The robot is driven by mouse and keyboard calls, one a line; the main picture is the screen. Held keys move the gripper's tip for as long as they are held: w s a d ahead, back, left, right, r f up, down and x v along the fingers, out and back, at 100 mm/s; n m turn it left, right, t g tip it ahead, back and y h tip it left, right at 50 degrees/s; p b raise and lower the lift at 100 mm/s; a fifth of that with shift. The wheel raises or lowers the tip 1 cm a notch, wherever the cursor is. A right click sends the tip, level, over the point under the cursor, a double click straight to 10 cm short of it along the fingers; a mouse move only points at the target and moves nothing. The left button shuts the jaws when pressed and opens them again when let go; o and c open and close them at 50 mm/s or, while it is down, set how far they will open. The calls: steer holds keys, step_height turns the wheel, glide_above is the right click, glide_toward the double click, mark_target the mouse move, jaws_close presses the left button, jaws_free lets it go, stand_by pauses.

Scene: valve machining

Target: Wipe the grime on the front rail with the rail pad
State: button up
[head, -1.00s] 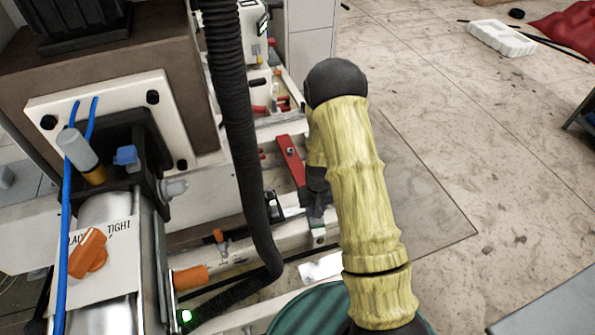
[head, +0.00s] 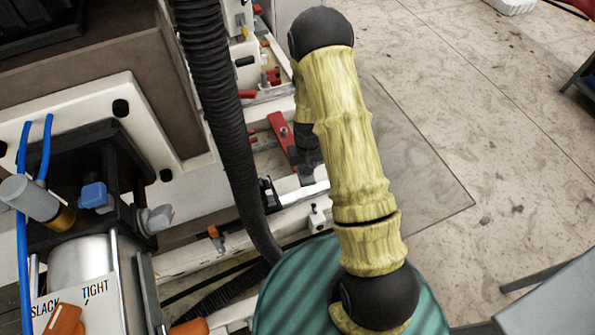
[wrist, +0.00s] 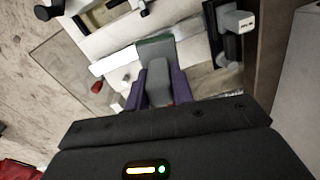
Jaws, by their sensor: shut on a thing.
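My gripper (wrist: 160,86) has its two purple fingers closed on the grey block of the rail pad (wrist: 157,48), which has a dark green part beyond the fingertips. The pad lies over pale machine surfaces in the wrist view; I cannot tell whether it touches them. A brownish, dirty-looking patch (wrist: 210,82) shows just right of the fingers, and may be the grime. In the head view my arm hides the fingers and the pad. A pale rail (head: 285,220) runs along the near side of the machine, left of my forearm.
A thick black corrugated hose (head: 222,120) hangs left of my arm. A red lever (head: 281,138) is close to my wrist. A tensioner block with a SLACK/TIGHT plate (head: 75,300) stands at lower left. Open floor (head: 480,130) lies to the right.

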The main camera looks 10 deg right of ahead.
mark_target(299, 177)
steer(key=a+f+n+b, duration=0.1)
steer(key=a+f+b, duration=0.1)
steer(key=b, duration=0.1)
steer(key=shift+s+a+f+n, duration=0.15)
steer(key=shift+a+f+n, duration=0.05)
steer(key=shift+n, duration=0.1)
steer(key=shift+a+r, duration=0.1)
steer(key=shift+a, duration=0.1)
